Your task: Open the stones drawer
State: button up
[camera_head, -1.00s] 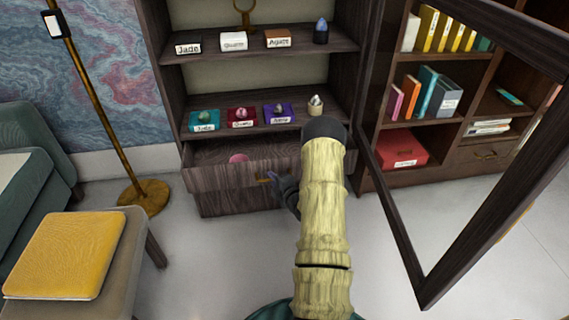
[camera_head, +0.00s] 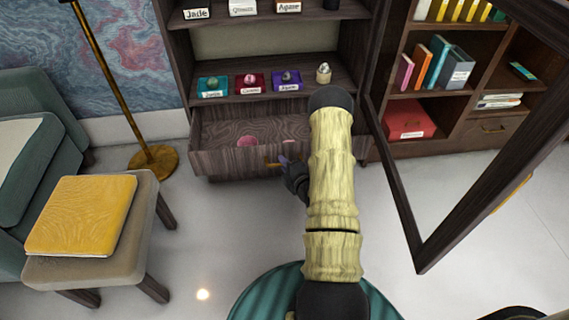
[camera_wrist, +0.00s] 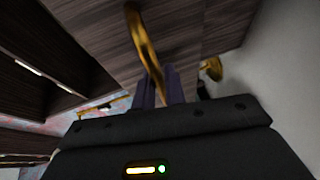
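The wooden drawer (camera_head: 235,160) under the cabinet shelves is pulled partly out, and its inside shows. Pink stones (camera_head: 247,141) lie in it towards the front. Its brass handle (camera_head: 272,165) is at the front face and shows large in the wrist view (camera_wrist: 143,38). My gripper (camera_head: 285,162) is at the right part of the handle. In the wrist view the handle runs down between my two purple fingers (camera_wrist: 160,90), which are closed about it.
Shelves above hold labelled stones on coloured stands (camera_head: 250,85). An open framed cabinet door (camera_head: 400,205) stands to the right of my arm. Floor before the drawer is clear.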

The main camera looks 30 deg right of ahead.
jog(key=o, duration=0.3)
jog(key=shift+d, duration=0.1)
jog(key=shift+o, duration=0.2)
jog(key=s+r+p, duration=0.3)
jog(key=s+p, duration=0.2)
jog(key=s, duration=1.2)
